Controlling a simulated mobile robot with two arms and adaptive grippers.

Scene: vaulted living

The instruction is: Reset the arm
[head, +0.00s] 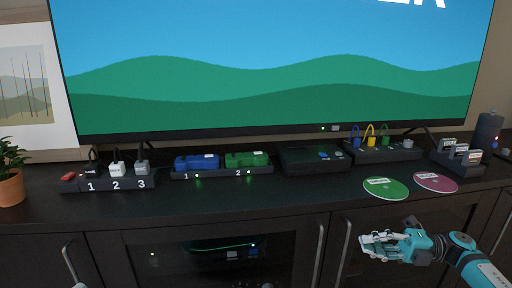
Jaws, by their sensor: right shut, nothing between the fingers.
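My right gripper (372,246) comes in from the lower right on a teal arm. It is shut and empty, in front of the dark cabinet's doors and below the cabinet top (270,203). It is apart from everything on the top. My left gripper does not show in the head view.
A green disc (386,189) and a pink disc (435,182) lie on the cabinet top above my right gripper. A numbered power strip (110,184), a dock with blue and green blocks (222,166), a black box (313,159) and a potted plant (10,185) stand behind.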

